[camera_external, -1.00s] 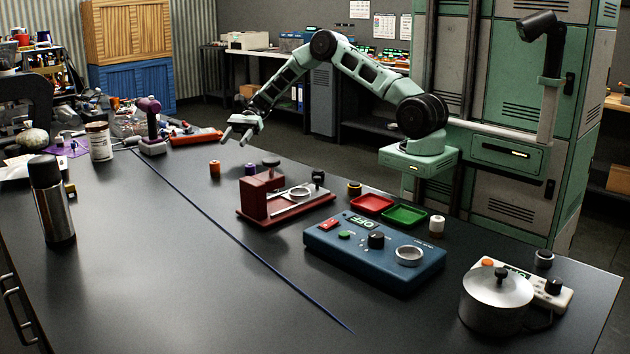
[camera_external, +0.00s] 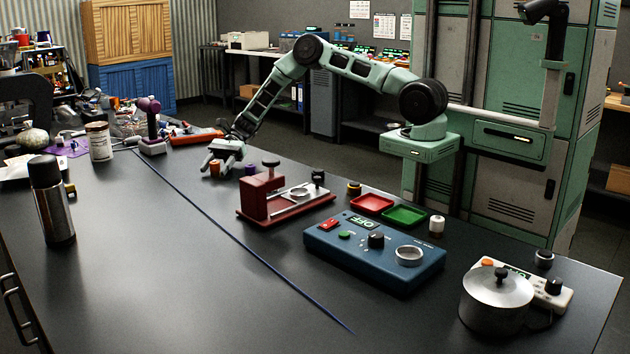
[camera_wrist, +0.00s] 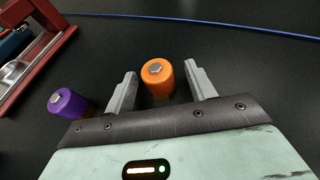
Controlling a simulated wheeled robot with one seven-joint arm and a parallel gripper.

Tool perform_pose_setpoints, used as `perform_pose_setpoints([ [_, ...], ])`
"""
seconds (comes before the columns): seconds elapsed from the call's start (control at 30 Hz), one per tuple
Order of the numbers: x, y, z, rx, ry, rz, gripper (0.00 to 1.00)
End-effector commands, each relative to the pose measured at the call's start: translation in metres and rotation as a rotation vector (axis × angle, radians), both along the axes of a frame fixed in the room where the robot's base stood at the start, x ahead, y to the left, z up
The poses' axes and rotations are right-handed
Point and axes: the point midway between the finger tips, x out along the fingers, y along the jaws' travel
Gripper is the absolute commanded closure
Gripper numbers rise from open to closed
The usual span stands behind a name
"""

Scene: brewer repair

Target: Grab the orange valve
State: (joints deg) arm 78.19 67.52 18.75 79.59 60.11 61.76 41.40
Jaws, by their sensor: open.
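The orange valve (camera_wrist: 158,79) is a small upright cylinder with a silver hexagonal top. In the wrist view it stands between the two open fingers of my gripper (camera_wrist: 161,88), with a small gap on each side. In the external view my gripper (camera_external: 220,165) is low at the far part of the table, and the orange valve (camera_external: 215,168) shows only partly between its fingers. Whether the fingers touch it is not clear, but they are not closed on it.
A purple valve (camera_wrist: 69,103) stands just outside the left finger in the wrist view. A red stand (camera_external: 262,196) is nearby, right of my gripper. A blue control box (camera_external: 375,255), red tray (camera_external: 372,203) and green tray (camera_external: 405,215) lie farther right.

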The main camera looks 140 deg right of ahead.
Motion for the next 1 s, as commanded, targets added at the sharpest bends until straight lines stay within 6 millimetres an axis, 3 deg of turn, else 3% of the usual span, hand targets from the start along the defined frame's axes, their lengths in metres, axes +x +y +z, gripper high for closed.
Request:
perform_pose_setpoints([
  [0.27, 0.006, 0.002, -0.003, -0.001, 0.001, -0.002, 0.45],
  [0.4, 0.005, 0.002, -0.003, -0.001, 0.001, -0.001, 0.84],
  [0.47, 0.005, 0.002, -0.003, -0.001, 0.001, -0.001, 0.97],
  [0.77, 0.006, 0.002, 0.0, -0.002, -0.001, 0.0, 0.97],
  [1.0, 0.006, 0.002, 0.035, -0.005, -0.002, 0.0, 0.97],
])
